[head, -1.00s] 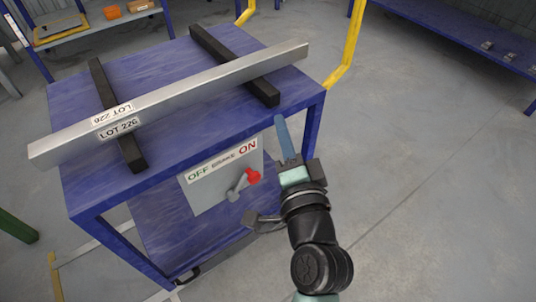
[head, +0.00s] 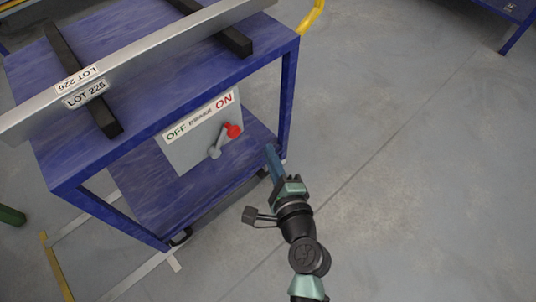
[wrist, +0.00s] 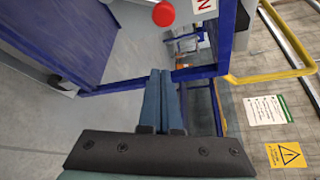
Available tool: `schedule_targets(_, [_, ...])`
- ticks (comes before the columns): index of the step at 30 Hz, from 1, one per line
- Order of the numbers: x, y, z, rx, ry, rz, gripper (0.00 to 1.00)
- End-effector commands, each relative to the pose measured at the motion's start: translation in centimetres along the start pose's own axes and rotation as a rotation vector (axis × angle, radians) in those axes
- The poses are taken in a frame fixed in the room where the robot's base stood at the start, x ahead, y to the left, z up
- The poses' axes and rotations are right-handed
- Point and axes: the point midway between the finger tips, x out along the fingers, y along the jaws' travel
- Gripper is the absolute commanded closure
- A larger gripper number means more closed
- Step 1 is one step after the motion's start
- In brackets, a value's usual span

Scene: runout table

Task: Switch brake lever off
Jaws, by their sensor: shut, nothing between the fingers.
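The brake lever (head: 223,140) is a grey arm with a red knob (head: 234,131), mounted on a grey panel (head: 190,152) on the front of the blue table. It tilts up and right, with the knob under the red "ON" label; "OFF" is printed at the left. The knob also shows at the top of the wrist view (wrist: 163,13). My gripper (head: 270,150) has long blue fingers, shut and empty, to the right of the lever and apart from it. The fingers also show in the wrist view (wrist: 160,78).
The blue table (head: 130,143) carries two black bars (head: 82,78) and a long metal beam labelled LOT 226 (head: 130,62). A blue leg (head: 288,95) stands close behind my gripper. A yellow rail (head: 312,17) is at the table's far corner.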

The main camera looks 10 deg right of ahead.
Motion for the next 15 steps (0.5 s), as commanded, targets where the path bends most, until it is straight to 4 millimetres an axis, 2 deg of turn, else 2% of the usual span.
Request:
schedule_targets(3, [2.6,0.0,0.0,-0.001,-0.003,-0.004,1.0])
schedule_targets(11, [7.6,0.1,0.0,-0.002,-0.002,-0.003,1.0])
schedule_targets(15, [6.5,-0.2,2.3,-0.001,-0.002,0.0,1.0])
